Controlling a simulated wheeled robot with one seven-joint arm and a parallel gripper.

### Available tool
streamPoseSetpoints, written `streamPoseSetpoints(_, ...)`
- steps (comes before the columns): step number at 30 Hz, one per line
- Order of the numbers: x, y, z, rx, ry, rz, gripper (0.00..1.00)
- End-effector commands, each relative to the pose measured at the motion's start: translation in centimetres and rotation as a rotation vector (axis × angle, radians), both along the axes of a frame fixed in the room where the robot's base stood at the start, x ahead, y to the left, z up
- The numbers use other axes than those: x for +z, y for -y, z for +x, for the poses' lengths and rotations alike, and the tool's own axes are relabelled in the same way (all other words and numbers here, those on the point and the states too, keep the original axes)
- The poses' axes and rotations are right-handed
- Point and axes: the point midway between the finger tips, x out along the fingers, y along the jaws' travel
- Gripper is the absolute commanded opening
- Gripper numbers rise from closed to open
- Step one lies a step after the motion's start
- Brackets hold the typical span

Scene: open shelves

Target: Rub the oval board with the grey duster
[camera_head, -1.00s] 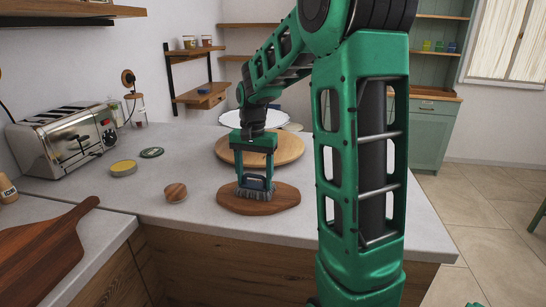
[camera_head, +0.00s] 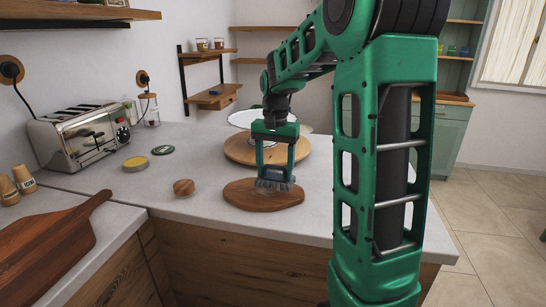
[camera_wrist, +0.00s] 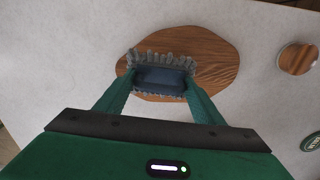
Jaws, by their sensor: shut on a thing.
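The oval board (camera_head: 240,196) is a dark brown wooden board lying flat on the grey counter near its front edge. It also shows in the wrist view (camera_wrist: 217,58). The grey duster (camera_head: 273,185) has a dark blue-grey body and a fringe of grey bristles; in the wrist view (camera_wrist: 160,78) it sits over the near-left part of the board. My gripper (camera_head: 275,170) points down and is shut on the duster, with a finger on each side. The bristles appear to touch the board's top, but the exact contact is hard to tell.
A round wooden board (camera_head: 240,152) with a white plate (camera_head: 240,118) behind stands beyond my gripper. A small round wooden piece (camera_head: 184,187), a yellow-topped tin (camera_head: 135,163), a dark green disc (camera_head: 163,150) and a toaster (camera_head: 80,135) are left. A cutting board (camera_head: 45,240) lies front left.

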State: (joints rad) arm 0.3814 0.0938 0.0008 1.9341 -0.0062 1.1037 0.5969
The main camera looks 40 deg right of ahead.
Motion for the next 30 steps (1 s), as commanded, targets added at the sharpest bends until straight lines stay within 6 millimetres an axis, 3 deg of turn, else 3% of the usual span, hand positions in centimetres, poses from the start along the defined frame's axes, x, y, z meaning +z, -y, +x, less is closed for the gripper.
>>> streamPoseSetpoints(15,4.5,-0.1,0.1,0.002,0.002,-0.001,0.41)
streamPoseSetpoints(30,4.7,-0.3,0.1,0.005,0.001,0.0,0.41)
